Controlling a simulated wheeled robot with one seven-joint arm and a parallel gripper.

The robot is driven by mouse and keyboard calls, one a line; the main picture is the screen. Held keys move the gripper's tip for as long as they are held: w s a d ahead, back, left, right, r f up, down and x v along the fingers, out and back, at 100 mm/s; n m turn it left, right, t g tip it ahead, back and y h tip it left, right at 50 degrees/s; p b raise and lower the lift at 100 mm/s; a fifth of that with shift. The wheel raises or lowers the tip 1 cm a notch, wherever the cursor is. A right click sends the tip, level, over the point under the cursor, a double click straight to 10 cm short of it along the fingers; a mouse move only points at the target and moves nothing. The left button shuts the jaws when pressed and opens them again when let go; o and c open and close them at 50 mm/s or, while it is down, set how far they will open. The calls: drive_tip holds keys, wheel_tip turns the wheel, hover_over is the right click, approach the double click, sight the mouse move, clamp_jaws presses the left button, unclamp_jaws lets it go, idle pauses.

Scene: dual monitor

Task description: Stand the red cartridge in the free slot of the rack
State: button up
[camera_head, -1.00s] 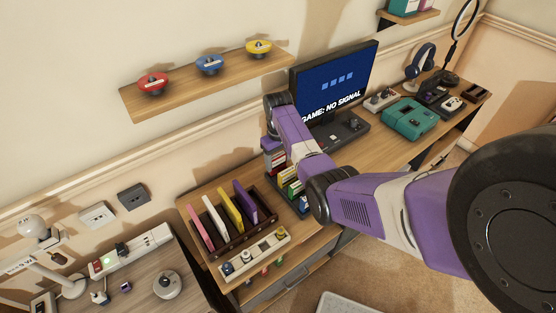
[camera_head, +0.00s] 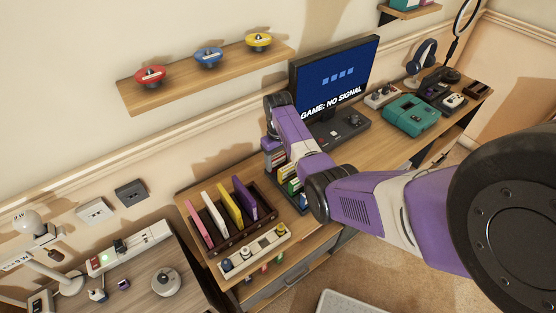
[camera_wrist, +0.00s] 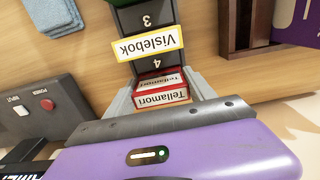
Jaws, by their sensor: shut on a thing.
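The red cartridge (camera_wrist: 162,91), labelled "Tellamori", sits between the grey fingers of my gripper (camera_wrist: 161,97) in the wrist view. My gripper is shut on it. The dark rack (camera_wrist: 158,64) shows the numbers 3 and 4 on its strips. A yellow-edged cartridge (camera_wrist: 149,44), labelled "Vislebok", stands between those numbers. The red cartridge is in line with the rack, just past the 4; how deep it sits is hidden. In the head view the rack (camera_head: 302,206) is partly covered by my arm, and my gripper's fingers are hidden.
A brown wooden holder (camera_head: 232,247) with pink, white, yellow and purple cartridges stands left of the rack. A grey console (camera_wrist: 30,112) with a red button is left in the wrist view, and a blue-grey cloth (camera_wrist: 52,14) lies above it. A monitor (camera_head: 335,85) stands behind.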

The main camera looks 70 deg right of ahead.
drive_tip(key=o, duration=1.5)
drive_tip(key=shift+c, duration=0.2)
wheel_tip(320, 180, up, 8)
drive_tip(key=shift+f, duration=0.15)
